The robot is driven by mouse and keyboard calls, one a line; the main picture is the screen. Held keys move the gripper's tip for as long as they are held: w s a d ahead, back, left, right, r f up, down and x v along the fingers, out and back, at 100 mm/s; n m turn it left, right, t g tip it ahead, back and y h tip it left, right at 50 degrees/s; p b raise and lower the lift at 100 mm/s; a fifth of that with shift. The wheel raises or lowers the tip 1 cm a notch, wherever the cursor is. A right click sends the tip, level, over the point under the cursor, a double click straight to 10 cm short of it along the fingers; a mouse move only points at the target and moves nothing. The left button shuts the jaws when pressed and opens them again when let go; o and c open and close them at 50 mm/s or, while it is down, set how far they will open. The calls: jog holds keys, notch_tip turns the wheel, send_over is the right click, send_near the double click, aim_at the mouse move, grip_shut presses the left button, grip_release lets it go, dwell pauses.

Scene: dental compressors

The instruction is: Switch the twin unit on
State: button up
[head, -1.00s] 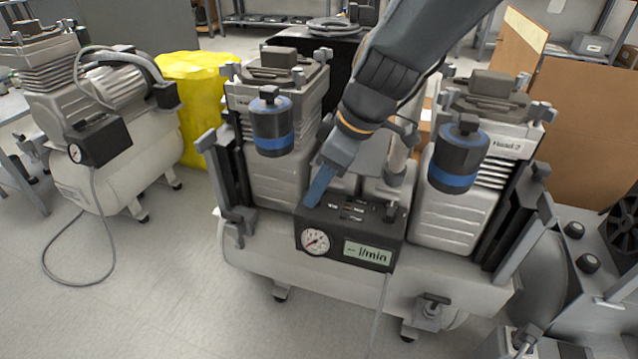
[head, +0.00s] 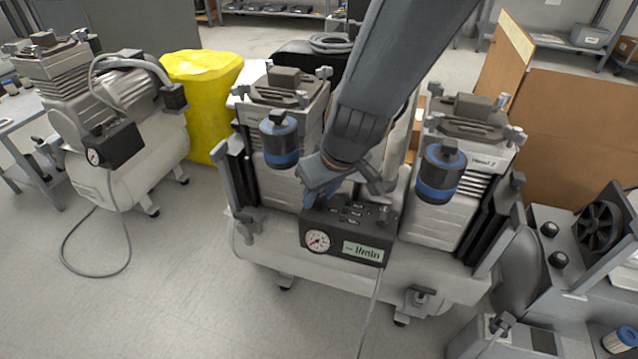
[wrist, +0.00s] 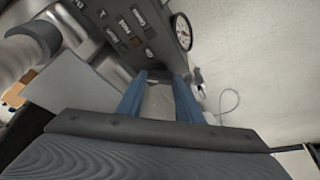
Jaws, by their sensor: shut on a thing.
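The twin unit has a pale tank (head: 270,252) under two compressor heads in the middle of the head view. Its black control box (head: 336,233) carries a round gauge, a lit "l/min" display and several labelled controls on top. My gripper (head: 312,198) points down at the box's rear left corner. In the wrist view my blue fingers (wrist: 158,82) straddle a small greyish part beside the labelled panel (wrist: 118,28). They are shut on that part. It is mostly hidden, so I cannot tell its exact shape or position.
Blue-banded canisters (head: 279,140) (head: 440,172) flank my arm closely. A single-head compressor (head: 125,165) stands at left, beside a yellow-covered object (head: 200,100). Grey equipment (head: 560,270) crowds the right. A hose hangs in front of the box.

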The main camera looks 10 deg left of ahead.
jog(key=shift+s+a+r+m+t+h+p, duration=0.2)
jog(key=shift+m+p, duration=0.65)
jog(key=shift+p, duration=1.85)
jog(key=shift+w+d+r+m+t+h+p, duration=0.2)
jog(key=shift+m+p, duration=0.6)
jog(key=shift+p, duration=1.85)
jog(key=shift+s+a+f+m+t+h+p, duration=0.2)
jog(key=shift+m+p, duration=0.65)
jog(key=shift+p, duration=1.85)
jog(key=shift+w+a+r+m+h+p, duration=0.15)
jog(key=shift+m+h+p, duration=0.2)
jog(key=shift+p, duration=0.9)
jog(key=m+p, duration=0.1)
jog(key=p, duration=0.2)
jog(key=shift+w+f+m+h+p, duration=0.1)
jog(key=shift+f+m+h+p, duration=0.2)
jog(key=shift+p, duration=0.5)
jog(key=o, duration=1.1)
jog(key=p+v, duration=0.1)
jog(key=v, duration=0.7)
jog(key=shift+f, duration=0.15)
